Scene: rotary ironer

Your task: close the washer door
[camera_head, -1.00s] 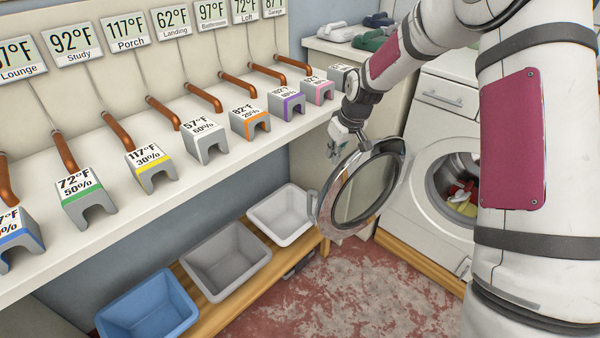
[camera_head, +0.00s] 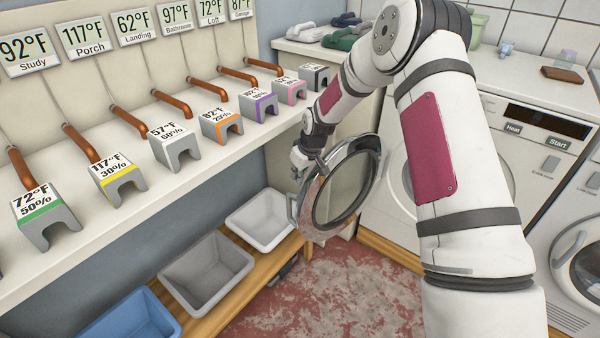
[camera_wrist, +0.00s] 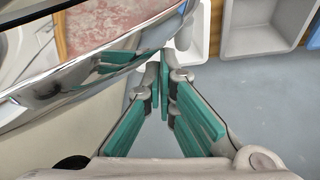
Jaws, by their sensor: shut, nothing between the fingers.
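The washer door (camera_head: 377,168), a round glass pane in a chrome rim, stands open, swung out to the left of the white washer (camera_head: 376,218). My arm crosses in front of the washer and hides most of its round opening. My gripper (camera_head: 297,165) is at the far left side of the door, partly hidden by its rim. In the wrist view my gripper (camera_wrist: 165,75) has its teal fingers closed together at the tips with nothing between them. The chrome door rim (camera_wrist: 75,88) passes close by on the left; I cannot tell whether they touch.
A long shelf (camera_head: 160,195) with several labelled grey blocks and copper pipes runs along the left. Grey, white and blue bins (camera_head: 205,272) stand on a low wooden bench below it. A second machine (camera_head: 570,215) is at the right. The red worn floor (camera_head: 330,285) is open.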

